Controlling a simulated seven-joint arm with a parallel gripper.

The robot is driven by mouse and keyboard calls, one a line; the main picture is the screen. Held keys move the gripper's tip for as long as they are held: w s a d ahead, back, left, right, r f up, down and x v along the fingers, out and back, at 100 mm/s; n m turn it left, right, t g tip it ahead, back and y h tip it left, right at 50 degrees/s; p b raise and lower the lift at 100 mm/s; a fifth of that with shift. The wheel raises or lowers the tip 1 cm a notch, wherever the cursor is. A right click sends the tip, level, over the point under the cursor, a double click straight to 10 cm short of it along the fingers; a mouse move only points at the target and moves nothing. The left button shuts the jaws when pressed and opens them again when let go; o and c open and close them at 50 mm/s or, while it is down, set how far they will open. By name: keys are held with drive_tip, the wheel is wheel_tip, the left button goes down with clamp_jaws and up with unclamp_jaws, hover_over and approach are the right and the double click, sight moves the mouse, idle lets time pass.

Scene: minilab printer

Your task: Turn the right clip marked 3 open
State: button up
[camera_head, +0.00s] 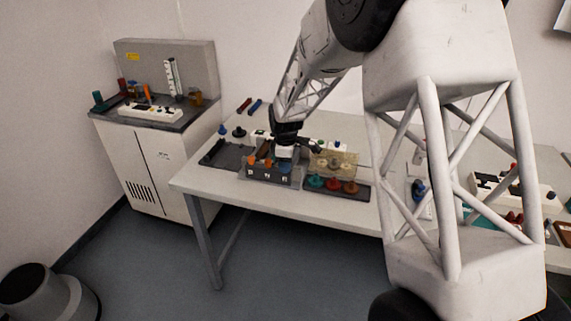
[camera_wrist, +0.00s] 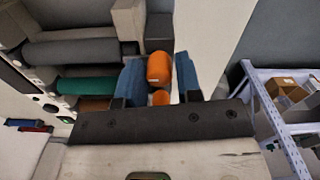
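A grey unit with a numbered front (camera_head: 268,177) sits on the table, with orange clips on its top; one orange clip (camera_head: 267,162) shows left of my gripper (camera_head: 285,155). The mark at the right end, below my gripper, is too small to read surely. My gripper hides the clip there in the head view. In the wrist view my gripper (camera_wrist: 160,84) has its two blue fingers apart, with an orange clip (camera_wrist: 159,68) between them. A gap shows on the clip's right; on its left, I cannot tell whether the finger touches.
A tray with green and red knobs (camera_head: 333,185) stands right of the unit, with a yellowish see-through panel (camera_head: 336,160) behind it. A dark flat tray (camera_head: 226,154) lies to the left. The table's front left (camera_head: 204,182) is clear. A grey roller (camera_wrist: 75,51) is close in the wrist view.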

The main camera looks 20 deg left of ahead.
drive_tip(key=c, duration=0.5)
drive_tip(key=shift+m, duration=0.5)
drive_tip(key=m, duration=0.2)
drive_tip(key=shift+m, duration=0.3)
drive_tip(key=m, duration=0.3)
drive_tip(key=shift+m, duration=0.3)
drive_tip(key=m, duration=1)
drive_tip(key=shift+m, duration=0.3)
